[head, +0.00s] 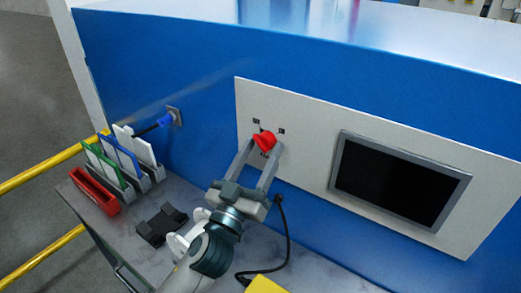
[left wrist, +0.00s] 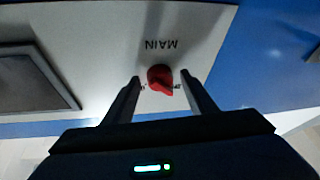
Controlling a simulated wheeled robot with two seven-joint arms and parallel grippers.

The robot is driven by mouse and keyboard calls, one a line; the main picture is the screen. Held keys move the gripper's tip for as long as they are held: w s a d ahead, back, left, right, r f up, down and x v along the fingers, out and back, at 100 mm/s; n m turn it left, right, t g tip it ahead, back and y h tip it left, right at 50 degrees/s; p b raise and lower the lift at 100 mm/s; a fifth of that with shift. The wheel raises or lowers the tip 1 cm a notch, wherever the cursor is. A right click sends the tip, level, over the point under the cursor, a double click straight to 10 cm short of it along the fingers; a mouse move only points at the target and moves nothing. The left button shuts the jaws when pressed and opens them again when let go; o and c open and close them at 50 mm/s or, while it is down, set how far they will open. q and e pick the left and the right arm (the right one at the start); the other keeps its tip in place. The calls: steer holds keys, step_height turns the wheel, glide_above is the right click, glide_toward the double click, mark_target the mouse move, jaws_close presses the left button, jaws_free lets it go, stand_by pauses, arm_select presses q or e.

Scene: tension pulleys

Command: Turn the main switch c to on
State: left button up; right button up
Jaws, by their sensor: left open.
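The main switch c is a red rotary knob (head: 265,139) on the white panel (head: 306,137) of the blue cabinet. In the left wrist view the red knob (left wrist: 160,77) shows under an upside-down "MAIN" label (left wrist: 161,44), and its pointed end is toward the lower right of that picture. The small position marks beside it are partly hidden and unreadable. My left gripper (head: 263,150) is open, with one finger on each side of the knob. In the left wrist view gaps show between the knob and both fingers (left wrist: 161,80). My right gripper is not in view.
A dark screen (head: 398,181) is set in the panel to the right. A rack with coloured plates (head: 122,160), a red bin (head: 95,192) and a black holder (head: 161,224) stand on the grey table. A black cable (head: 287,245) hangs right of my arm.

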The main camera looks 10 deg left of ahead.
arm_select(q)
steer(key=c, duration=1)
steer(key=shift+c, duration=0.2)
